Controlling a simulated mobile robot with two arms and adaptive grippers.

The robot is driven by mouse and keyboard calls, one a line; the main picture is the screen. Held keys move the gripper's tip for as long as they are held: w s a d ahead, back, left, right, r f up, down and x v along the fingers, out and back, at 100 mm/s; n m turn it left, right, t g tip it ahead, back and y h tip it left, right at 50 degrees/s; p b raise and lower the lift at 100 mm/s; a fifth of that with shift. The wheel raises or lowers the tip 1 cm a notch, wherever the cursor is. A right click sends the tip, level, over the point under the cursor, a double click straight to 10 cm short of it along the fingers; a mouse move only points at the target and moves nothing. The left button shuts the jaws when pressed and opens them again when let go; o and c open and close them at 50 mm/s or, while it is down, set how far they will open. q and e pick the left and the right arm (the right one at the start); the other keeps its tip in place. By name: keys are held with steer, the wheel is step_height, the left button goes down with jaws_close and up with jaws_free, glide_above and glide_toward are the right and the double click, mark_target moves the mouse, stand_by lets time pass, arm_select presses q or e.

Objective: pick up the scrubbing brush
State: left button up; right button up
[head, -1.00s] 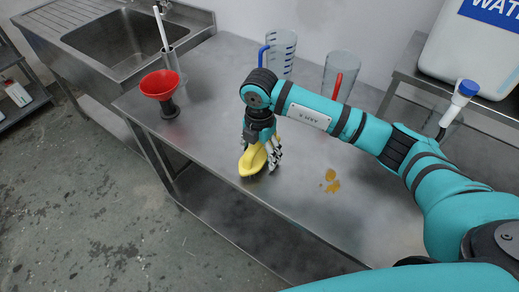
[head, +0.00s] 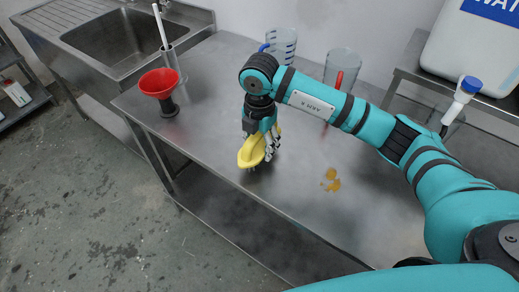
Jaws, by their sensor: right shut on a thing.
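The scrubbing brush (head: 251,152) is yellow and is in the head view near the front edge of the metal table (head: 210,85). My right gripper (head: 266,149) is shut on it from above. The gripper fingers cover its right side. The brush looks tilted and close above the table top; I cannot tell whether its bristles touch it. My left gripper is not in view.
A red funnel (head: 159,84) stands on a dark base at the table's left. Clear jugs (head: 342,66) stand at the back. An orange-brown spill (head: 331,181) lies right of the brush. A sink (head: 122,42) adjoins at left.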

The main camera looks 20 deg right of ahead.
steer(key=s+a+r+b, duration=0.1)
steer(key=s+r+b, duration=0.1)
steer(key=s, duration=1.4)
steer(key=shift+a+r+b, duration=0.15)
steer(key=shift+a+b, duration=0.1)
steer(key=shift+b, duration=0.25)
steer(key=o, duration=0.5)
steer(key=c, duration=0.3)
